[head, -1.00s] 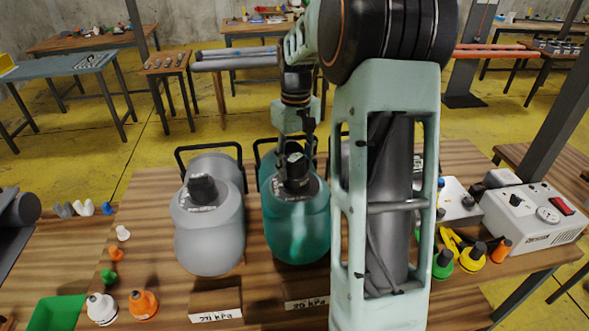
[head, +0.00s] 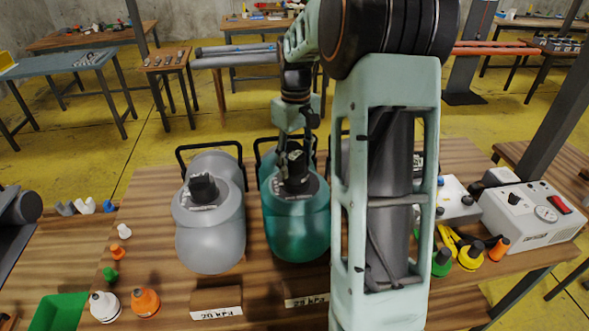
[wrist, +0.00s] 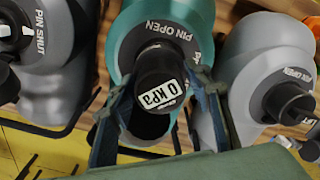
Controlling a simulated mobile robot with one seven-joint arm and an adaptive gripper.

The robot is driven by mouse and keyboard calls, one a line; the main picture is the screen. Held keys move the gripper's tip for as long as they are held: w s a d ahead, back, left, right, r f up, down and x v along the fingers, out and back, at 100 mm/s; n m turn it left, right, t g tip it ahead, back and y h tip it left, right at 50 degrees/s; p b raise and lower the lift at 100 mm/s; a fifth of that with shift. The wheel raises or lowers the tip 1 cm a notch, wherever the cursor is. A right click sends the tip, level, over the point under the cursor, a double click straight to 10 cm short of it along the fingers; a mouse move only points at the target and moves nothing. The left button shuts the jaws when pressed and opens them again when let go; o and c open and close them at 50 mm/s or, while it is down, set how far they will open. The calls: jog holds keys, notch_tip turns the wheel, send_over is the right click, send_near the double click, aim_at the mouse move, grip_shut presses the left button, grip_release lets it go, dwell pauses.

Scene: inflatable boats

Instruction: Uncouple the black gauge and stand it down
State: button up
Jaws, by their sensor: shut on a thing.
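The black gauge (wrist: 160,85) carries a white label reading 0 kPa. It is over the black valve collar of the teal inflatable (head: 298,222), whose collar is marked PIN OPEN. My gripper (wrist: 163,103) is shut on the gauge from above, one finger on each side. In the head view my gripper (head: 297,150) is above the teal inflatable's valve. I cannot tell whether the gauge is still seated in the valve or just clear of it; the joint is hidden under it.
A grey inflatable (head: 210,235) stands left, its collar marked PIN SHUT; another grey one (wrist: 270,60) is right. Label blocks (head: 216,302) stand in front. Small caps and a green tray (head: 58,313) are at left, a white pump box (head: 535,215) at right. Bare tabletop shows at front left.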

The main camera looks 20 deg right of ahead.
jog(key=shift+r, duration=0.4)
dwell(0.4)
jog(key=shift+r+p, duration=1.9)
jog(key=shift+r, duration=0.35)
jog(key=shift+f, duration=0.1)
